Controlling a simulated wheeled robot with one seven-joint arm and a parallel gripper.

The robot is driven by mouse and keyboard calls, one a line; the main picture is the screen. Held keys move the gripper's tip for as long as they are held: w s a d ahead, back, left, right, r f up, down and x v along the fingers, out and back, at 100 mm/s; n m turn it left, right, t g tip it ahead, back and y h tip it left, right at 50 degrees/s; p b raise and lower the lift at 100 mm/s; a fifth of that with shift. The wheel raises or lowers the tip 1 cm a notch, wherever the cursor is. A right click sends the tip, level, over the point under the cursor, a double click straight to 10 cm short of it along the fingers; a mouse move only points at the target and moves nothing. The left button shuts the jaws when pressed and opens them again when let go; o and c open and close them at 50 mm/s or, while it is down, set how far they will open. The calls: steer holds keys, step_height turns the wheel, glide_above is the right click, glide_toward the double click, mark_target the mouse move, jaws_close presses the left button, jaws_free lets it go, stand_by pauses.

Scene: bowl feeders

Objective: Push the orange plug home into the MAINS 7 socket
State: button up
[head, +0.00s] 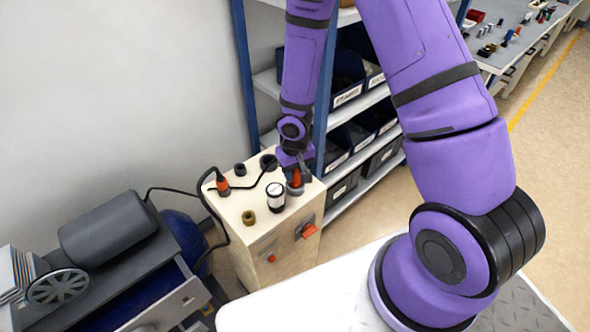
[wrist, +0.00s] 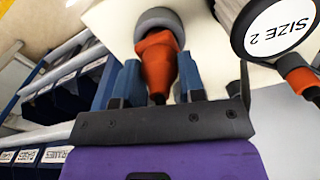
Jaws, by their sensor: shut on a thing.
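The orange plug (wrist: 158,60) is between the two blue fingers of my gripper (wrist: 159,78), which is shut on it in the wrist view. The plug's front end meets a round grey socket (wrist: 157,18) on the cream cabinet top. How deep it sits in the socket cannot be told. In the head view the orange plug (head: 296,178) points down into the grey socket (head: 293,189) near the cabinet's right back corner, with my gripper (head: 297,170) just above it. No MAINS 7 label is readable.
A white-faced round part marked SIZE 2 (wrist: 280,28) stands close beside the socket. Another orange plug (head: 223,185) with a black cable sits at the cabinet's left. A brass fitting (head: 248,217) stands in front. Shelves with dark bins (head: 345,92) are behind; a compressor (head: 108,233) is left.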

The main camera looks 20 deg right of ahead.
steer(key=shift+f, duration=0.5)
stand_by(0.3)
steer(key=o, duration=1.3)
steer(key=shift+r, duration=0.1)
steer(key=shift+r, duration=3.55)
steer(key=shift+r, duration=2)
